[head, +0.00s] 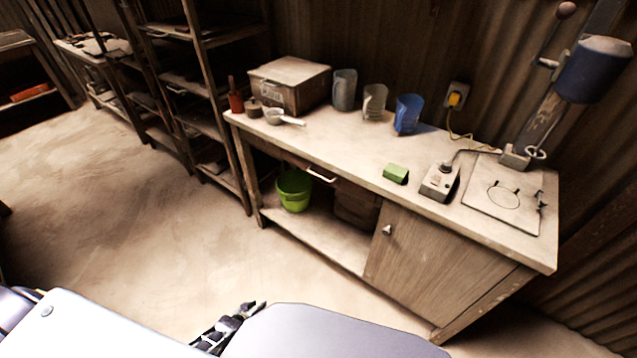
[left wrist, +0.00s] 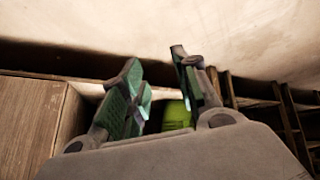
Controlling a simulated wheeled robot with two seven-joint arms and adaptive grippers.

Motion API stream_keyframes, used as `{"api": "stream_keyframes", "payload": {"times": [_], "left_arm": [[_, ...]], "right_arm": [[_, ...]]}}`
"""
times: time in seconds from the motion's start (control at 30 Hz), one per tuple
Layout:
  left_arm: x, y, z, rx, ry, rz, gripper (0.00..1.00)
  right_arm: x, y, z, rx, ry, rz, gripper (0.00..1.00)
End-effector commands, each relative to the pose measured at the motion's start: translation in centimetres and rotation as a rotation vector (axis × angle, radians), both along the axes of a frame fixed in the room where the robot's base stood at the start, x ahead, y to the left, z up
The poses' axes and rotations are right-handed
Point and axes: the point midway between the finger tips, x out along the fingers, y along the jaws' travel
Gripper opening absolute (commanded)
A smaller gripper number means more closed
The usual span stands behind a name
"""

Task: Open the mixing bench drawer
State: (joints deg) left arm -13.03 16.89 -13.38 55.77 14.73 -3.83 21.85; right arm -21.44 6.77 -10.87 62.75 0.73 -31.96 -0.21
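The mixing bench (head: 350,150) stands along the corrugated wall in the head view. Its drawer, with a pale bar handle (head: 321,175), sits under the top left of the cabinet door and looks shut. My left gripper (head: 240,318) shows at the bottom of the head view, partly hidden by my own arm. In the left wrist view its two green-padded fingers (left wrist: 157,72) are apart with nothing between them. The gripper is apart from the handle in the head view. I cannot make out the handle in the left wrist view. My right gripper is not in view.
A green bucket (head: 294,190) stands on the lower shelf below the drawer; it also shows in the left wrist view (left wrist: 177,115). The cabinet door (head: 430,250) is closed. Jugs, a box (head: 289,84) and a green sponge (head: 396,173) stand on the bench. Floor at left is clear.

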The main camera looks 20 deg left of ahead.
Motion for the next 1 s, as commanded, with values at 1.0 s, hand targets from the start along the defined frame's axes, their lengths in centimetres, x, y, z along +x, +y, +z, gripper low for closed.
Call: {"api": "stream_keyframes", "payload": {"times": [1.0], "left_arm": [[24.6, -4.4, 26.0, -0.874, -0.642, 0.266, 0.31]], "right_arm": [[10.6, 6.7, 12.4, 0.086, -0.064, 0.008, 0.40]]}}
